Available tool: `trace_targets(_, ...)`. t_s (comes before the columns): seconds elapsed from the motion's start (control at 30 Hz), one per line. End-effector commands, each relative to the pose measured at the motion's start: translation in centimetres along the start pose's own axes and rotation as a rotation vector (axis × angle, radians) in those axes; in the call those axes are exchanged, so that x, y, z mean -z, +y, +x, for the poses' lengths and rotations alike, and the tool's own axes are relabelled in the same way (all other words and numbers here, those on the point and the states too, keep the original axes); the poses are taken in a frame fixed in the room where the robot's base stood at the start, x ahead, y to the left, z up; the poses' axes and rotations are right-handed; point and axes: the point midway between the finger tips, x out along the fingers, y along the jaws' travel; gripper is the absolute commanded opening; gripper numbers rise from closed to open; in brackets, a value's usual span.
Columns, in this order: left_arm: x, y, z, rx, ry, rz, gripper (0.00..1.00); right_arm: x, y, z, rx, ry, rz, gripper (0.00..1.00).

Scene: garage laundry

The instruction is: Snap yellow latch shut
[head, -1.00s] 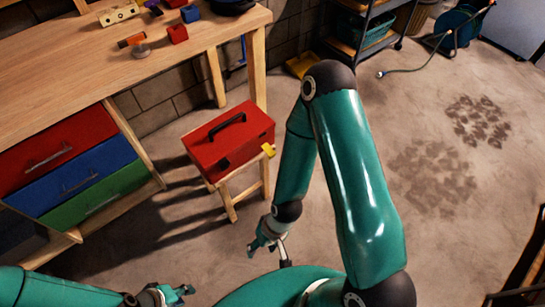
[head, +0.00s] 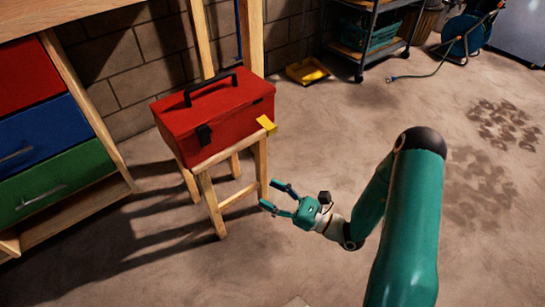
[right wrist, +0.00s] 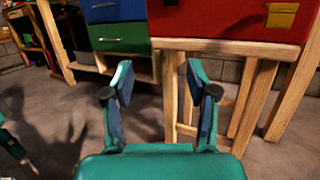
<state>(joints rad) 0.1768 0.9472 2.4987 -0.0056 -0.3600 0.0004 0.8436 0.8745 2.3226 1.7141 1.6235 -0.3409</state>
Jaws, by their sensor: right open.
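The red toolbox (head: 215,115) sits closed on a small wooden stool. The latch also shows at the top right of the right wrist view (right wrist: 282,14). My right gripper (head: 271,196) is open and empty, below the latch and apart from it, in front of the stool's right legs. Its spread fingers show in the right wrist view (right wrist: 160,88). My left gripper is out of the head view; a teal part at the wrist view's left edge may be it.
A black latch (head: 204,135) lies against the toolbox front. The wooden stool (head: 209,203) stands beside a workbench with red, blue and green drawers (head: 45,140). A yellow dustpan (head: 307,71) and a dark cart (head: 372,35) are behind. The floor to the right is open.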

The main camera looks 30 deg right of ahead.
Motion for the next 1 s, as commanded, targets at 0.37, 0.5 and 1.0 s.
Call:
trace_targets(0.37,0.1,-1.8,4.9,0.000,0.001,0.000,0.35,0.6,-10.1,-5.8,0.418,-0.161,-0.152,0.58)
trace_targets(0.5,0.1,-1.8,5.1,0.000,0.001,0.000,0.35,0.2,-10.7,-4.4,0.418,-0.164,-0.154,0.58)
trace_targets(1.0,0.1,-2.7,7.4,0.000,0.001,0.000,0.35,-1.6,-14.6,4.8,0.415,-0.166,-0.153,0.58)
